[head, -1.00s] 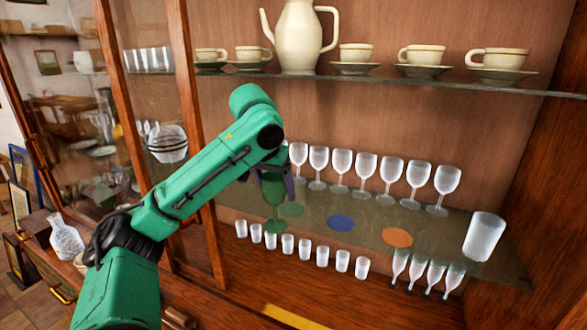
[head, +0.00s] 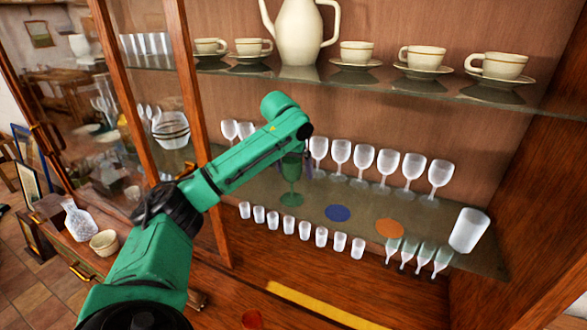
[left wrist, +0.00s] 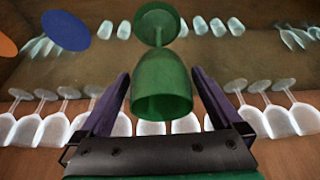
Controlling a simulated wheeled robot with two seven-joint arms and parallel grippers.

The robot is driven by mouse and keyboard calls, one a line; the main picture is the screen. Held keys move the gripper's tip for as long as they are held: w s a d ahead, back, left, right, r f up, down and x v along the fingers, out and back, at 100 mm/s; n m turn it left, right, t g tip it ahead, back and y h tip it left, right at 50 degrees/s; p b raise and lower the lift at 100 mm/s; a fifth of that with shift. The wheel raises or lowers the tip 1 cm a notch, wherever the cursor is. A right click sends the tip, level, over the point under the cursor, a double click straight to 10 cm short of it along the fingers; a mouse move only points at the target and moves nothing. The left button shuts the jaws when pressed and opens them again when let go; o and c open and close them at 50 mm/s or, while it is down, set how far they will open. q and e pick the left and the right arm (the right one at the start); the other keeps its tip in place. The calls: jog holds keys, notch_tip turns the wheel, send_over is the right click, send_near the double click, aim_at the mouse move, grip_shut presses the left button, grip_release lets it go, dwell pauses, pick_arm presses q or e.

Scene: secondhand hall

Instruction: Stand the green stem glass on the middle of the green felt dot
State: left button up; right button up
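The green stem glass (head: 291,168) stands upright on the glass shelf, left of the blue dot. Its foot covers the place of the green felt dot, which I cannot make out separately, so I cannot tell how well centred it is. In the left wrist view the glass (left wrist: 163,85) shows upside down, its bowl between the fingers. My left gripper (left wrist: 162,73) is open, with a narrow gap on each side of the bowl. In the head view the left gripper (head: 303,165) is at bowl height, partly hidden by its wrist. My right gripper is not in view.
A row of clear stem glasses (head: 364,163) stands behind, small tumblers (head: 289,229) in front. A blue dot (head: 338,213) and an orange dot (head: 390,228) lie bare to the right. A large tumbler (head: 469,230) stands at the right. A shelf (head: 310,75) with crockery runs above.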

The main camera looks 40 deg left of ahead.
pick_arm(q)
jog(key=shift+r, duration=0.1)
jog(key=shift+s+d+r+b, duration=0.15)
jog(key=shift+s+r+b, duration=0.25)
jog(key=shift+b, duration=0.6)
jog(key=s+d+b, duration=0.4)
jog(key=s+b, duration=0.3)
jog(key=s, duration=0.4)
jog(key=shift+d+r, duration=0.15)
jog(key=shift+d, duration=0.05)
jog(key=shift+w, duration=0.1)
